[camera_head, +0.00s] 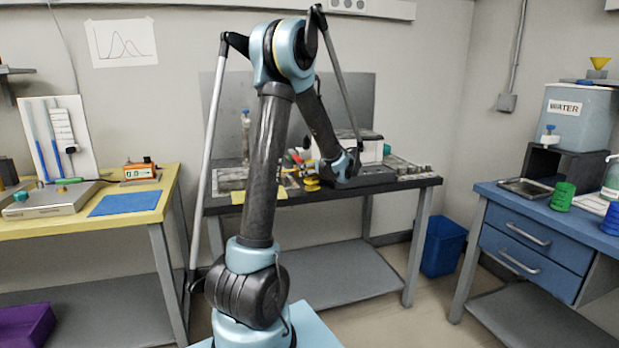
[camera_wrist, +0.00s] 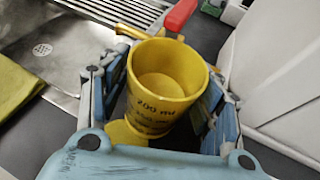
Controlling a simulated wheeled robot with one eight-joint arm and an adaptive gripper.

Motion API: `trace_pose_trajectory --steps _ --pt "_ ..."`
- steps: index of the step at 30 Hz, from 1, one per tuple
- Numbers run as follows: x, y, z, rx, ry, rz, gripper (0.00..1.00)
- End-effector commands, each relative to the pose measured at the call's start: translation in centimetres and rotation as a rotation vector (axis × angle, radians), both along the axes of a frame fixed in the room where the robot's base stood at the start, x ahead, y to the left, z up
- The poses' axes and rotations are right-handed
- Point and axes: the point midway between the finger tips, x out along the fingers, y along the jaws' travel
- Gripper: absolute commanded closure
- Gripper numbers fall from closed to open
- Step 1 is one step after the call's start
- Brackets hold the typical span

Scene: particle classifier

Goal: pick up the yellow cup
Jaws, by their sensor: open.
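The yellow cup (camera_wrist: 165,108) has dark volume markings on its side and stands upright, open end up, in the wrist view. My gripper (camera_wrist: 152,98) is open, with its blue fingers on the left and right sides of the cup. I cannot tell whether either finger touches it. The base of the cup is partly hidden by the gripper. In the head view my gripper (camera_head: 327,172) is low over the back bench, and a small yellow part of what looks like the cup (camera_head: 311,185) shows beside it.
In the wrist view a red handle (camera_wrist: 181,14) lies just behind the cup, a metal tray (camera_wrist: 55,60) and yellow cloth (camera_wrist: 16,86) are at left, and a white box (camera_wrist: 275,75) is close at right. The back bench (camera_head: 385,186) has several items on it.

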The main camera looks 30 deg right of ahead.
Motion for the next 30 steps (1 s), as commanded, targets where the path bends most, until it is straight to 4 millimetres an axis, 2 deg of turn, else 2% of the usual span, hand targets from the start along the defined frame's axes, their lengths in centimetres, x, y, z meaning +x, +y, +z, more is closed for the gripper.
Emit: trace_pose_trajectory --steps 6,14,15,20,30 --pt "2.8 0.2 -1.0 -0.001 0.0 0.004 0.41" --pt "3.2 0.2 -1.2 0.0 0.0 0.0 0.41" --pt "3.2 0.2 -1.2 0.0 0.0 0.0 0.45" --pt "3.2 0.2 -1.2 -0.001 0.0 0.0 0.81" --pt "3.2 0.2 -1.2 -0.001 0.0 0.001 0.84"
